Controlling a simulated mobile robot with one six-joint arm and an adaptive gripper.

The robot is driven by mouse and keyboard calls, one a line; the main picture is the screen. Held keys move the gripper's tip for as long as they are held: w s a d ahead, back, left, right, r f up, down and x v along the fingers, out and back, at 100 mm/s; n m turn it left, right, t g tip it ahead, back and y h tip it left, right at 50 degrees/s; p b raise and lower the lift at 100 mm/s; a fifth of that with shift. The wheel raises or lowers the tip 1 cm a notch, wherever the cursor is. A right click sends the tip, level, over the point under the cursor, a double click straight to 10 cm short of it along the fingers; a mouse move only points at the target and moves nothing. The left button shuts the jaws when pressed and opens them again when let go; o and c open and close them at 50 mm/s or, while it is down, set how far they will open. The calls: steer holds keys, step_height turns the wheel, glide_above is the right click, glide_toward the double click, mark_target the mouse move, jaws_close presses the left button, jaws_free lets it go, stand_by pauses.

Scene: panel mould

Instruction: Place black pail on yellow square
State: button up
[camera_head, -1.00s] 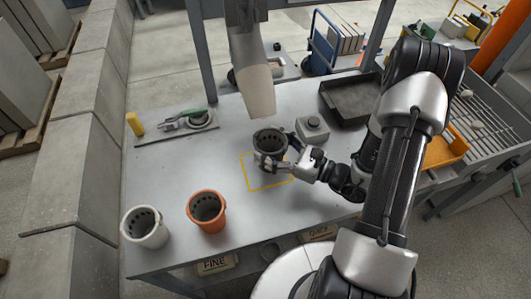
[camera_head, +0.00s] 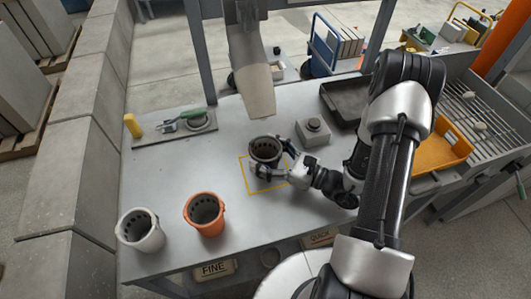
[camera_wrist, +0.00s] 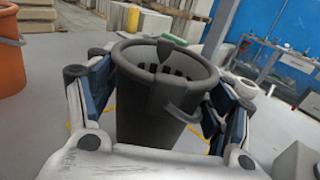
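The black pail (camera_head: 265,149) is upright over the yellow square (camera_head: 249,191), towards its far side. In the wrist view the pail (camera_wrist: 150,105) fills the middle, its rim towards me and its handle hanging on the right. My gripper (camera_head: 276,160) reaches in from the right, a finger on either side of the pail. In the wrist view the blue finger pads of my gripper (camera_wrist: 162,100) lie close against both sides of the pail. The pail's base is hidden by my gripper, so I cannot tell whether it touches the table.
An orange pail (camera_head: 204,214) and a white pail (camera_head: 140,231) stand at the front left of the grey table (camera_head: 170,185). A grey box with a black button (camera_head: 313,133) is close behind my gripper. A dark tray (camera_head: 345,103) is at the back right. A chute (camera_head: 256,90) hangs above the far side.

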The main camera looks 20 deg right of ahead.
steer(key=shift+o, duration=1.2)
